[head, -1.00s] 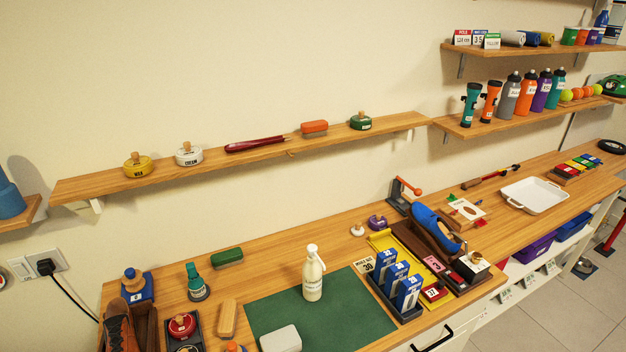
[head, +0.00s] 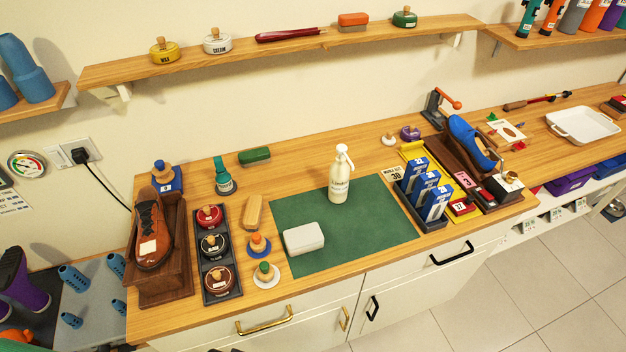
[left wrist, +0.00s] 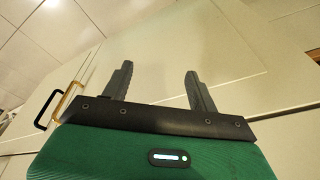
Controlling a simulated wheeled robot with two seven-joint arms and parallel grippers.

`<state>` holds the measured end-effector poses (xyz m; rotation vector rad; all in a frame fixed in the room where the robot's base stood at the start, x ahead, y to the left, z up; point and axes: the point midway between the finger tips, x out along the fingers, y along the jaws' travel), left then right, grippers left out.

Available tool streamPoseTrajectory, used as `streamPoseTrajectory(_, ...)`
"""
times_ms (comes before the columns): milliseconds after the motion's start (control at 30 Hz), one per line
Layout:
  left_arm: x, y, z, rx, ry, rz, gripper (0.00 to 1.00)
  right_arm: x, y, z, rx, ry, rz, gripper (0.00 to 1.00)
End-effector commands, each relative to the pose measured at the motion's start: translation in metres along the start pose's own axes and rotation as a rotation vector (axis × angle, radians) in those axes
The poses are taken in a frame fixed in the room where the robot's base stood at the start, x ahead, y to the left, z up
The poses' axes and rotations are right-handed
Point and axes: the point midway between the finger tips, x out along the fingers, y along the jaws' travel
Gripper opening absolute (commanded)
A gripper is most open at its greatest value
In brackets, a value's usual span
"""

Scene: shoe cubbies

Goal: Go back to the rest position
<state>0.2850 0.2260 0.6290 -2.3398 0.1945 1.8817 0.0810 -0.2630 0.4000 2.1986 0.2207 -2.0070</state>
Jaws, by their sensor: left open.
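My left gripper (left wrist: 158,88) shows in the left wrist view with its two dark fingers apart and nothing between them. Pale cabinet fronts lie behind it, with a brass handle (left wrist: 72,100) and a black handle (left wrist: 45,108) to the left. Neither gripper can be made out in the head view. My right gripper is not in view.
The wooden workbench (head: 365,150) holds a green mat (head: 370,235) with a white bottle (head: 340,178) and a grey block (head: 303,238). A brown shoe (head: 151,232) stands at left, a blue shoe (head: 470,142) at right. Drawers lie below; tiled floor (head: 540,285) is clear.

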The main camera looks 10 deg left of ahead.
Motion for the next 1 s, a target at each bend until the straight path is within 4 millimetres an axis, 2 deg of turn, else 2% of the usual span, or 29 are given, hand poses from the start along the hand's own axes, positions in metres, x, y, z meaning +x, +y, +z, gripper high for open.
streamPoseTrajectory(33, 0.030, 0.001, 0.016, 0.002, -0.016, 0.001, 0.60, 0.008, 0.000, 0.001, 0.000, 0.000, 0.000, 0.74)
streamPoseTrajectory(200, 0.104, 0.005, 0.068, 0.008, -0.044, 0.005, 0.60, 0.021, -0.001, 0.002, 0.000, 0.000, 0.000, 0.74)
streamPoseTrajectory(400, 0.174, 0.007, 0.140, 0.016, -0.078, 0.008, 0.60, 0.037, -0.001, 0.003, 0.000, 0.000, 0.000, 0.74)
streamPoseTrajectory(500, 0.200, 0.008, 0.179, 0.020, -0.094, 0.009, 0.60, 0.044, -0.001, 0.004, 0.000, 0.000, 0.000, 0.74)
streamPoseTrajectory(600, 0.218, 0.008, 0.213, 0.024, -0.107, 0.010, 0.60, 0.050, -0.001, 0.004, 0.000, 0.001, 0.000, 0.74)
streamPoseTrajectory(733, 0.230, 0.008, 0.245, 0.027, -0.118, 0.011, 0.60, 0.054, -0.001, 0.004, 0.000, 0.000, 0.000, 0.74)
streamPoseTrajectory(867, 0.234, 0.008, 0.260, 0.029, -0.123, 0.011, 0.60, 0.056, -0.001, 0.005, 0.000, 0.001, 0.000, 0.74)
streamPoseTrajectory(1000, 0.234, 0.008, 0.262, 0.029, -0.123, 0.011, 0.60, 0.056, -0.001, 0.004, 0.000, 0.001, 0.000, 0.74)
